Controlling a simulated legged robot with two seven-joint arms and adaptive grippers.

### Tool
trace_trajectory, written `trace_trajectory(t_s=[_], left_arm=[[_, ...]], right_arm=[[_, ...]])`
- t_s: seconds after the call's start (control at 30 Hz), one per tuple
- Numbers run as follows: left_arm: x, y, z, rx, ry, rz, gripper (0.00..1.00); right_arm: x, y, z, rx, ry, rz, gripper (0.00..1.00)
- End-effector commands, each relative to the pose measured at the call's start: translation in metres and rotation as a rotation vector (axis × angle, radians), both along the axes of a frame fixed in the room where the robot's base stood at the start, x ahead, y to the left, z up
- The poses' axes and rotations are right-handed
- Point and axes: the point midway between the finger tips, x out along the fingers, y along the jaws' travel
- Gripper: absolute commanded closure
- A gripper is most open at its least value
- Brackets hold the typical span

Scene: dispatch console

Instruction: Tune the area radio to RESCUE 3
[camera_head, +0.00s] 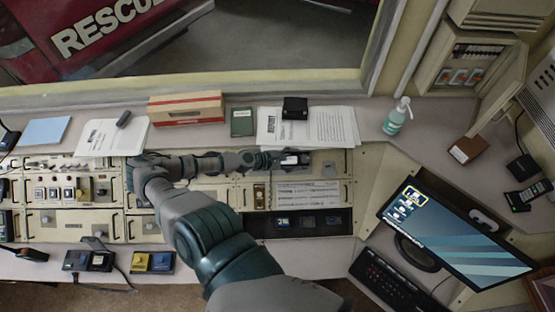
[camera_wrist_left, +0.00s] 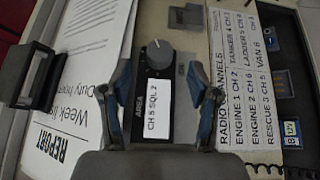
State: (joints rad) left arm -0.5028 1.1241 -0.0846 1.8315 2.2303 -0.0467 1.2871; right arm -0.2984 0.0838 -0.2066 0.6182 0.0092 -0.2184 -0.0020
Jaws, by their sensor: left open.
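The area radio shows in the wrist view as a black unit (camera_wrist_left: 158,125) marked AREA, with a grey round knob (camera_wrist_left: 160,57) and a white display (camera_wrist_left: 157,92) reading "CH 5 SQL 2". The RADIO CHANNELS card (camera_wrist_left: 235,70) lies beside it and appears to list RESCUE 3 as CH 5. My left gripper (camera_wrist_left: 161,72) is open, its fingers on either side of the radio and apart from the knob. In the head view the left gripper (camera_head: 277,159) is over the radio (camera_head: 299,158), whose front is partly hidden. My right gripper is not in view.
Printed sheets (camera_head: 335,125) and a black box (camera_head: 295,108) lie behind the radio. A black tray (camera_head: 335,228) with small blue-topped items is in front. A monitor (camera_head: 455,240) and sanitizer bottle (camera_head: 396,117) stand right. Switch panels (camera_head: 68,190) are left.

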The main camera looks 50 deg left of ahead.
Motion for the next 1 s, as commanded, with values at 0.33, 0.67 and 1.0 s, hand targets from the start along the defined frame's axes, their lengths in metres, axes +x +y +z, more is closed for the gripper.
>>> trace_trajectory(t_s=[0.33,0.67,1.0], left_arm=[[-0.045,0.019,0.019,-0.002,0.008,0.002,0.39],[-0.066,0.027,0.032,-0.002,0.006,0.0,0.39],[-0.068,0.027,0.029,-0.005,0.002,0.008,0.39]], right_arm=[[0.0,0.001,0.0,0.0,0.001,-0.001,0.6],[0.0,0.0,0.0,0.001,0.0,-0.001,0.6],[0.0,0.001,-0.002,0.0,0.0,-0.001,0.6]])
